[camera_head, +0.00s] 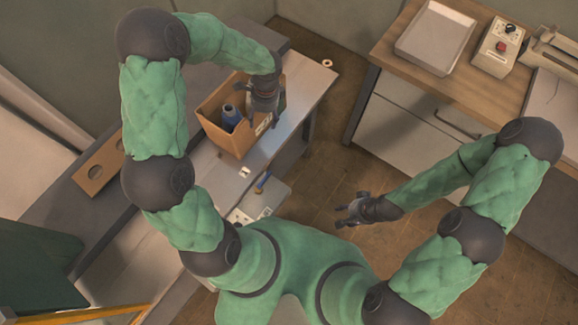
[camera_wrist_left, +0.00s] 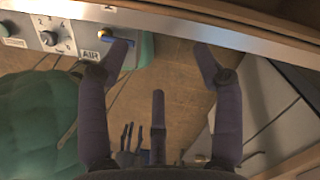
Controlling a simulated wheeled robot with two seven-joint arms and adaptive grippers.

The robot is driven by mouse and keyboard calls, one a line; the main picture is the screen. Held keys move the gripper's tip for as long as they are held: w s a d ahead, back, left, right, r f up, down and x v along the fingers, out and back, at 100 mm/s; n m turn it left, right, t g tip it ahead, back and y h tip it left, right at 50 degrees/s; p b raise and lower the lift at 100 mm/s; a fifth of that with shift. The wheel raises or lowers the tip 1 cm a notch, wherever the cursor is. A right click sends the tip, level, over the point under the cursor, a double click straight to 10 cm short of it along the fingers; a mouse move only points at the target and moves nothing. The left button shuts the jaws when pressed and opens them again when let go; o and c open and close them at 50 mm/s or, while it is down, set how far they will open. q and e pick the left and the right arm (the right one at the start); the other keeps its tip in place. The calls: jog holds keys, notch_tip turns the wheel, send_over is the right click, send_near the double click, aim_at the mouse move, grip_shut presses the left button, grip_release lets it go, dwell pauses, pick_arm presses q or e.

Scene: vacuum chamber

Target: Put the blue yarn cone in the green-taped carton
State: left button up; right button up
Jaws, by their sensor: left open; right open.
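A brown carton (camera_head: 213,126) stands open on the bench at the upper middle of the head view. A blue cone with a dark tip (camera_head: 231,119) is inside it, seemingly upright. I cannot make out green tape on the carton for certain. My left gripper (camera_head: 266,104) is at the carton's right side, apart from the blue cone, and hides part of the carton wall. In the left wrist view my left gripper (camera_wrist_left: 157,55) is open with nothing between its fingers. My right gripper (camera_head: 345,214) is open and empty over the floor.
A control panel (camera_wrist_left: 62,35) with a knob and an AIR label is near my left fingers. A wooden counter at the right holds a metal tray (camera_head: 436,38) and a box with a red button (camera_head: 498,48). A white ring (camera_head: 327,63) lies on the bench's far end.

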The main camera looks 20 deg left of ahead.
pick_arm(q)
jog(key=s+d+f+n+t+h, duration=0.1)
jog(key=s+d+f+n+h, duration=0.4)
jog(key=s+d+f+n, duration=1.1)
jog(key=shift+s+f, duration=0.25)
jog(key=shift+s, duration=0.1)
jog(key=shift+a, duration=0.15)
